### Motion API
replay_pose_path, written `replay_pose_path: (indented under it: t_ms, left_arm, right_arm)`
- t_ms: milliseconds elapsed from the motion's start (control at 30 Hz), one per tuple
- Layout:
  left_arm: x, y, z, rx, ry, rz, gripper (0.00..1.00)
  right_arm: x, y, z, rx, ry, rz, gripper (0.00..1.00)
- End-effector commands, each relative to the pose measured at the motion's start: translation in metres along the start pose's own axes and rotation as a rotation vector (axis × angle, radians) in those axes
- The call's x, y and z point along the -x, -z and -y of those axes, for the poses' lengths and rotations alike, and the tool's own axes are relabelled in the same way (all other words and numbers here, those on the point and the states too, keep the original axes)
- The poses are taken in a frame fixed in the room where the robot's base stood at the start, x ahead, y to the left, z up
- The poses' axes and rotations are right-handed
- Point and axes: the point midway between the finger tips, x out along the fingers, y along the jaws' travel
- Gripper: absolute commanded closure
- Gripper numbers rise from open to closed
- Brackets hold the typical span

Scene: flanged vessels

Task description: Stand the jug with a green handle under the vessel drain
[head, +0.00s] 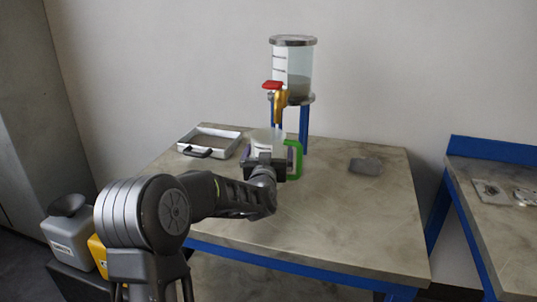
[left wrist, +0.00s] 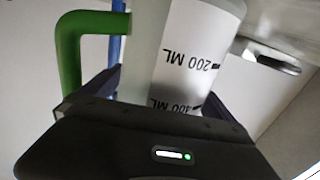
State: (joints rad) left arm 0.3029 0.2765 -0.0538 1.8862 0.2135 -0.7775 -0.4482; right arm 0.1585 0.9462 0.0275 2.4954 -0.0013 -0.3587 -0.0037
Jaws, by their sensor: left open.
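The jug (head: 267,140) is clear with a green handle (head: 296,160) on its right, standing upright at the table's back half. In the left wrist view the jug (left wrist: 190,55) shows its printed volume marks, with the green handle (left wrist: 68,55) at the left. My left gripper (head: 266,162) is open, its fingers on either side of the jug. The gripper hides the jug's lower part. The vessel (head: 298,70) stands on blue legs behind, with an orange drain valve (head: 281,100) and red lever (head: 272,85). The jug appears below the valve; exact alignment is unclear.
A white tray with a black handle (head: 210,142) lies left of the jug. A small grey piece (head: 365,166) lies to the right. The table's (head: 350,225) front and right are clear. A second table (head: 500,205) stands at the right edge.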

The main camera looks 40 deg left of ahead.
Motion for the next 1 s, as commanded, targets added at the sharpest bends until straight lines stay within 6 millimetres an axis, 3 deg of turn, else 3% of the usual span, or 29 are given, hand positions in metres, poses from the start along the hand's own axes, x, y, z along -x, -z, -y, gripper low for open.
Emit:
replay_pose_path:
  t_ms: [133,267,700,1000]
  left_arm:
    - [0.0,0.006,0.0,0.0,0.0,0.0,0.0]
    - [0.018,0.004,0.0,0.0,-0.001,0.0,0.0]
    - [0.104,0.004,0.0,0.001,0.0,-0.001,0.0]
    - [0.12,0.004,0.0,0.0,0.001,-0.001,0.0]
  right_arm:
    - [0.007,0.0,0.003,0.0,0.0,0.0,0.64]
    - [0.002,0.0,0.001,0.0,0.0,0.0,0.64]
    - [-0.004,0.0,-0.001,0.0,0.0,0.0,0.64]
    - [-0.004,0.0,-0.002,0.0,0.0,0.0,0.64]
